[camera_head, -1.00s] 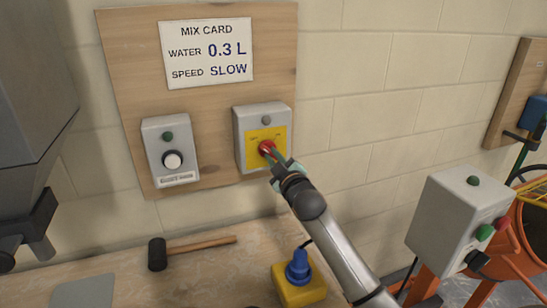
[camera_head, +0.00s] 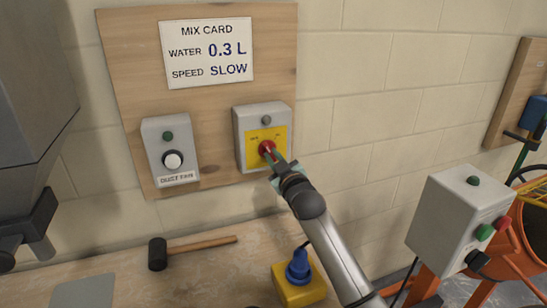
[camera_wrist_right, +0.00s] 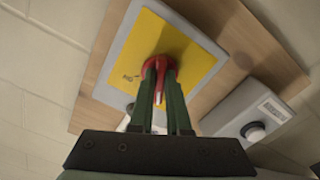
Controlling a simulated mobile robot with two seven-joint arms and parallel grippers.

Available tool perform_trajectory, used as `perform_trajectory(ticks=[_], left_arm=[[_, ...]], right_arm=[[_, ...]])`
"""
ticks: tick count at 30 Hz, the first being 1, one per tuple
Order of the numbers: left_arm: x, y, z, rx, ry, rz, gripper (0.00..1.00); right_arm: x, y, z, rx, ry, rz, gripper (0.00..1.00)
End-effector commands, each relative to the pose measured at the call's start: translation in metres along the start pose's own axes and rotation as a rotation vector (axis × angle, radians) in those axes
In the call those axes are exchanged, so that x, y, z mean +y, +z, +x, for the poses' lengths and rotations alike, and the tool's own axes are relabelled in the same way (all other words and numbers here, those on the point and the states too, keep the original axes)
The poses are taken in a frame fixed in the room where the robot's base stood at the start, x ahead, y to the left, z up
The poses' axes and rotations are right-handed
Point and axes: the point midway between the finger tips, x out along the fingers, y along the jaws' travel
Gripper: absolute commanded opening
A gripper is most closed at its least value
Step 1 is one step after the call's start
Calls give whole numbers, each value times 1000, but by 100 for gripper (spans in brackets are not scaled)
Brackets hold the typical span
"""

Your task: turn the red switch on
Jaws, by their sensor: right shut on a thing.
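The red switch (camera_head: 265,146) is a rotary knob on a yellow plate (camera_head: 280,133) on a grey box (camera_head: 246,120), mounted on a wooden wall board. In the head view my right gripper (camera_head: 274,158) reaches it from the lower right. In the right wrist view the right gripper (camera_wrist_right: 160,75) has both fingers closed on the red switch (camera_wrist_right: 146,71), with a red part showing between them. The fingers hide part of the knob and the plate's lettering. My left gripper is not in view.
A grey box labelled dust fan (camera_head: 170,150) with a white knob is left of the switch. A mallet (camera_head: 190,250) and a yellow box with a blue plug (camera_head: 298,285) are on the bench below. A grey control box (camera_head: 445,215) stands at the right.

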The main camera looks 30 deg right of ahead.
Motion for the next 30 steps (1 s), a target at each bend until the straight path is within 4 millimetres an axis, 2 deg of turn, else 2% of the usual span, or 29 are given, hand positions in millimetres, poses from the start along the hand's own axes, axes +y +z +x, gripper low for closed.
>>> perform_trajectory(ticks=[30], left_arm=[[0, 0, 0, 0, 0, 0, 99]], right_arm=[[-5, -2, 0, -2, -1, 962, 0]])
